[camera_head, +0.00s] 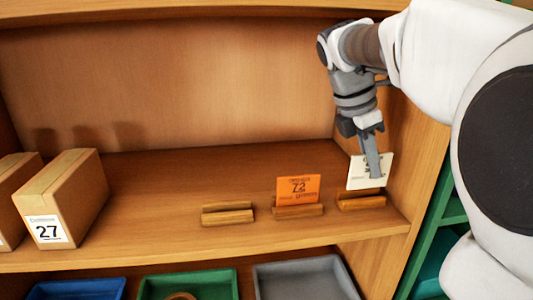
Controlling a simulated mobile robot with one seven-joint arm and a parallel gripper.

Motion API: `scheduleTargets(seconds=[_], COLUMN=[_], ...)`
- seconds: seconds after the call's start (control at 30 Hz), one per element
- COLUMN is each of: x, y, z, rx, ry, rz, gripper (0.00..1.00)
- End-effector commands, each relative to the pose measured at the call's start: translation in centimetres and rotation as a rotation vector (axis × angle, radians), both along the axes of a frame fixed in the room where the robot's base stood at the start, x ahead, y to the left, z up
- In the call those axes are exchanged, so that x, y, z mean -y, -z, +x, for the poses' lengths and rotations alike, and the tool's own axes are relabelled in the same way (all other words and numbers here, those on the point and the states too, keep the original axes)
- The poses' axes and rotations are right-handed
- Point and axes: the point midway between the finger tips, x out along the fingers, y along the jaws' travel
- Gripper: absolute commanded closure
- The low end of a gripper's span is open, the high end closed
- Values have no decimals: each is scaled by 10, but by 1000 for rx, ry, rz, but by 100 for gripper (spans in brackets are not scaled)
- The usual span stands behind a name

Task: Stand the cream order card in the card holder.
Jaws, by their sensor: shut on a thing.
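The cream order card (356,175) is upright above the right-hand wooden card holder (361,202) on the shelf. My gripper (374,170) points down and is shut on the card, with its fingers covering part of the print. The card's lower edge is at or just above the holder; I cannot tell whether it is in the slot. A middle holder (298,212) has an orange card (297,189) marked 72 standing in it. A left holder (228,214) is empty.
Cardboard boxes, one labelled 27 (66,197), stand on the left of the shelf (160,225). The shelf's right side wall is close to my gripper. Below are a blue bin (75,290), a green bin (214,278) and a grey bin (305,280).

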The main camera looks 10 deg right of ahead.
Motion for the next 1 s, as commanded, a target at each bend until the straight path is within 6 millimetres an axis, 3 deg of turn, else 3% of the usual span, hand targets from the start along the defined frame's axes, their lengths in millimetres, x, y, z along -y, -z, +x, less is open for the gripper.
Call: scheduleTargets(seconds=[0.2, 0.5, 1.0], x=[4, 5, 5], y=[1, 34, 43], z=[21, 21, 21], rx=[-2, -6, -4], ry=[2, 2, 4], rz=[0, 0, 1], gripper=[100, 100, 100])
